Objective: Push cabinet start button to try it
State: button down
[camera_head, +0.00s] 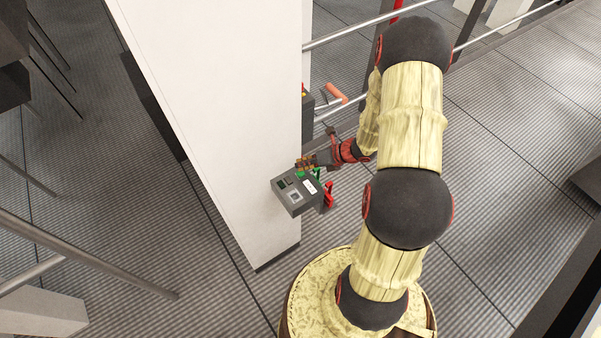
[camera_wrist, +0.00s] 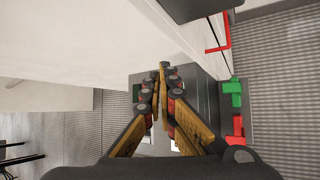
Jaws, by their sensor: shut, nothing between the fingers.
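A grey control box (camera_head: 292,205) is fixed to the side of the white cabinet (camera_head: 215,110); it also shows under my fingers in the wrist view (camera_wrist: 208,100). A green button (camera_head: 300,174) shows at the far edge of the box top in the head view. My gripper (camera_head: 303,163) is shut and empty, with its fingertips right at that far edge by the green button. In the wrist view the fingertips (camera_wrist: 163,66) meet over the box and hide part of its top. I cannot tell whether they touch the button.
A green part (camera_wrist: 232,90) and a red part (camera_wrist: 237,130) stick out from the box's side. Ribbed floor (camera_head: 500,200) is open to the right.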

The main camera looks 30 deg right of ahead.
jog(key=shift+f, duration=0.4)
jog(key=shift+f+b, duration=0.45)
jog(key=shift+b, duration=0.2)
dwell(0.4)
jog(key=shift+r, duration=0.1)
jog(key=shift+r+p, duration=0.75)
jog(key=shift+r, duration=0.05)
notch_tip(320, 180, up, 5)
jog(key=p, duration=0.4)
dwell(0.3)
dwell(0.9)
